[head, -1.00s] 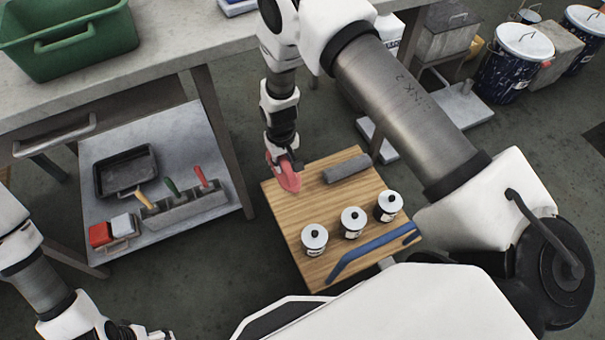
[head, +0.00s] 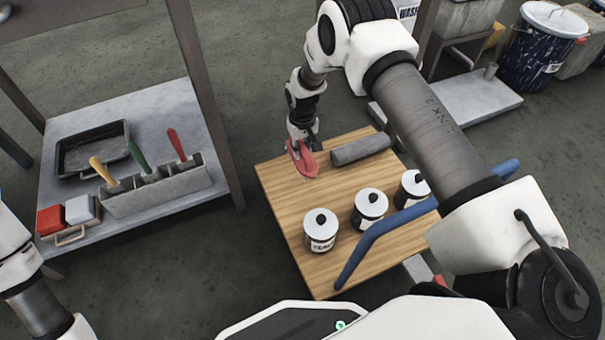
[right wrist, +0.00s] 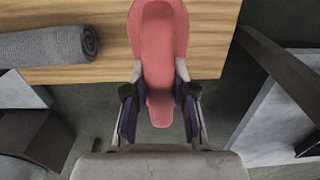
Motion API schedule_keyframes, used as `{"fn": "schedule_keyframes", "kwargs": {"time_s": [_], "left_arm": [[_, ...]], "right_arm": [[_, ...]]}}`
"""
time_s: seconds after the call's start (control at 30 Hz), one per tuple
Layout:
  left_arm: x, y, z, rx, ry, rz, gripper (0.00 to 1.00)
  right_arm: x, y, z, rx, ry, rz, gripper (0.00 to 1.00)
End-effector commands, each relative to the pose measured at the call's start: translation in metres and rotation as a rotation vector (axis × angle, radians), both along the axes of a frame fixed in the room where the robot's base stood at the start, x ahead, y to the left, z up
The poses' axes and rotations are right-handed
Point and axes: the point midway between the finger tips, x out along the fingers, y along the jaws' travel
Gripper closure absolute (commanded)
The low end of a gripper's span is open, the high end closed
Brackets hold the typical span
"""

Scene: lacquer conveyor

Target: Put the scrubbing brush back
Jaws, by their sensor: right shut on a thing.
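The pink-red scrubbing brush (head: 303,162) is held at the far left corner of the wooden board (head: 283,215). My right gripper (head: 301,145) is shut on it, and its fingers press on both sides of the brush. In the right wrist view the brush (right wrist: 158,45) lies between the fingertips of my right gripper (right wrist: 160,82), overlapping the edge of the board. I cannot tell whether the brush touches the board.
A grey roll (head: 361,149) and several lidded cans (head: 320,231) stand on the board, with a blue bar (head: 400,221) along its near side. A low shelf (head: 165,110) at left holds a black tray (head: 92,148), a handled-tool holder (head: 160,190) and red and white blocks.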

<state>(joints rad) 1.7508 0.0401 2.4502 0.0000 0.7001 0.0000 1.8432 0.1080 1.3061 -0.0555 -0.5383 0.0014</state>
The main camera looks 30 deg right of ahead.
Motion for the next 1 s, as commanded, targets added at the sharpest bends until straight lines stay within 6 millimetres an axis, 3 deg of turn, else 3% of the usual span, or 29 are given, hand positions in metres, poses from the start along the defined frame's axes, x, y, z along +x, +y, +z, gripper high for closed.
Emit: {"fn": "schedule_keyframes", "kwargs": {"time_s": [0.03, 0.3, 0.67, 0.7, 0.77, 1.0], "left_arm": [[0.000, 0.000, -0.011, 0.000, 0.000, 0.001, 0.14], [0.001, 0.001, -0.037, 0.001, -0.004, 0.006, 0.14], [0.002, 0.001, -0.037, 0.001, -0.005, 0.007, 0.14], [0.002, 0.001, -0.036, 0.001, -0.005, 0.008, 0.14], [0.002, 0.001, -0.036, 0.001, -0.005, 0.008, 0.14], [0.002, 0.001, -0.036, 0.001, -0.004, 0.007, 0.14]], "right_arm": [[0.000, 0.000, -0.015, 0.000, 0.000, 0.000, 1.00], [0.000, 0.000, -0.063, 0.000, -0.002, 0.001, 1.00], [0.000, 0.000, -0.066, 0.000, -0.001, 0.001, 1.00], [0.000, 0.000, -0.066, 0.000, -0.001, 0.001, 0.68], [0.000, 0.000, -0.065, 0.000, -0.001, 0.001, 0.50], [0.000, 0.000, -0.065, 0.000, -0.001, 0.000, 0.50]]}}
